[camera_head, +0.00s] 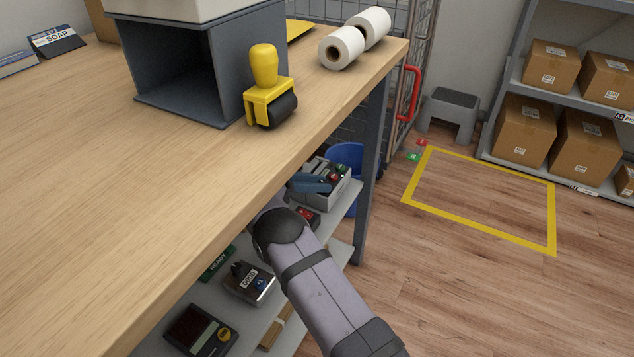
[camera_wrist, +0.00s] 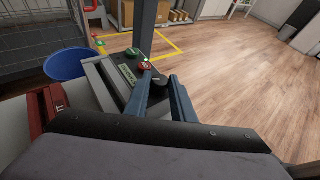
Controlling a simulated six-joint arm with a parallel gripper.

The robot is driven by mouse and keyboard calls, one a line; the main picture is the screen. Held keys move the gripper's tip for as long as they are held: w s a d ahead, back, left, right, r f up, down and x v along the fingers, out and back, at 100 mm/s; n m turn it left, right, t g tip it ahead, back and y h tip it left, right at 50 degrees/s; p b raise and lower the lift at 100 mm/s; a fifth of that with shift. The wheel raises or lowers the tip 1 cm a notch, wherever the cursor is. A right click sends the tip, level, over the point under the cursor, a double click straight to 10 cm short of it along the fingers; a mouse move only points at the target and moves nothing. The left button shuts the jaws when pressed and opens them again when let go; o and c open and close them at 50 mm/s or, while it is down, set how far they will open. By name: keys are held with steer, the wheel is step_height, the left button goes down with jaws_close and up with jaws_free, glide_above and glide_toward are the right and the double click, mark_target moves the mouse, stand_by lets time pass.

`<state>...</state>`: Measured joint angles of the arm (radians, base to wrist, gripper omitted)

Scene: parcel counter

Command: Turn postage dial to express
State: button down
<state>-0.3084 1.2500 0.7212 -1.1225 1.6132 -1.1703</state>
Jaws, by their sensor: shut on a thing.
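A pale grey device with a dark top panel (camera_head: 340,187) stands on the shelf under the counter; it also shows in the wrist view (camera_wrist: 112,82). Its panel carries a green and a red round part and a small label too small to read. In the wrist view a dark rounded knob (camera_wrist: 160,80), seemingly the postage dial, sits at the panel's near right side. My gripper (camera_head: 318,183) reaches in under the counter edge. Its blue fingers (camera_wrist: 162,84) are shut on the knob, one on each side. The fingers hide part of the knob, and its setting cannot be read.
The wooden counter top (camera_head: 110,190) overhangs the shelf. A dark post (camera_head: 372,185) and a blue bin (camera_head: 345,155) stand close to the device. A red object (camera_wrist: 45,110) lies beside it. More devices, including a black one (camera_head: 200,330), sit on the shelf nearer me.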

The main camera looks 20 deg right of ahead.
steer(key=shift+f+m+g, duration=0.1)
steer(key=shift+m+g, duration=0.2)
steer(key=shift+g, duration=0.2)
stand_by(0.4)
steer(key=c, duration=1.5)
jaws_free()
steer(key=shift+r, duration=0.2)
step_height(320, 180, up, 10)
steer(key=p, duration=0.3)
steer(key=shift+f+p, duration=0.15)
steer(key=shift+p, duration=0.25)
